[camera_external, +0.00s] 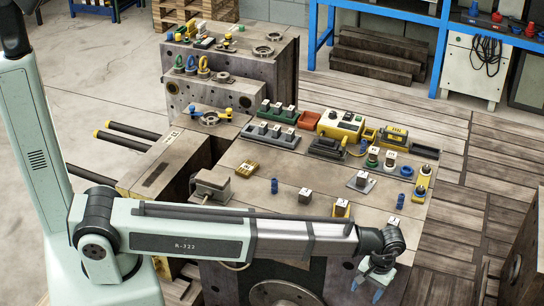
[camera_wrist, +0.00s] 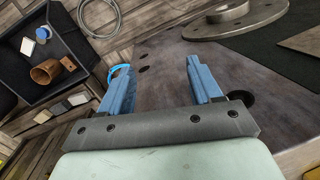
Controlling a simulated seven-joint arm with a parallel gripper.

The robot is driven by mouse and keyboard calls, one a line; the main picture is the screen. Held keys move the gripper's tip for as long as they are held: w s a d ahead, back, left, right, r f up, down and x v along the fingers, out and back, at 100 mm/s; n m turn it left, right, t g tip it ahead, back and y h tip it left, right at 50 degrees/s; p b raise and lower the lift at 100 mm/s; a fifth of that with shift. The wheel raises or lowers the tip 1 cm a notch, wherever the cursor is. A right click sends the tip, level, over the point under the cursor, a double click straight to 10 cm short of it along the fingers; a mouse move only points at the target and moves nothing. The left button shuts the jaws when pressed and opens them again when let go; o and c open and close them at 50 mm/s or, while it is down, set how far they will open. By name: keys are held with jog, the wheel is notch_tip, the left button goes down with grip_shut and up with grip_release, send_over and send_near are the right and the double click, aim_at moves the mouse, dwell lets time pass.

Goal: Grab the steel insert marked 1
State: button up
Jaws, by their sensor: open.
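Several small steel inserts with white marked tops stand on the mould block (camera_external: 300,172). One insert stands alone (camera_external: 305,196), one sits on a yellow base (camera_external: 341,208), one on a grey plate (camera_external: 361,181), and one stands near the right front edge (camera_external: 393,222). More marked pieces stand in rows at the back. The marks are too small to read, so I cannot tell which is 1. My gripper (camera_external: 371,288) hangs at the block's front right, apart from the inserts. Its blue fingers are open and empty in the wrist view (camera_wrist: 158,70), where no insert shows.
A yellow-and-white device (camera_external: 340,124) stands behind.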

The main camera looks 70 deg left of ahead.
jog(key=w+d+r+n+t, duration=0.1)
jog(key=w+d+r, duration=0.55)
jog(key=r, duration=0.45)
notch_tip(320, 180, up, 13)
send_over(400, 224)
jog(key=shift+t+h, duration=0.4)
jog(key=f, duration=0.8)
jog(key=shift+s+d+f, duration=0.15)
jog(key=shift+d, duration=0.15)
jog(key=shift+a+f, duration=0.15)
jog(key=shift+f, duration=1.2)
jog(key=shift+a+f, duration=0.15)
jog(key=shift+f, duration=1.2)
grip_shut()
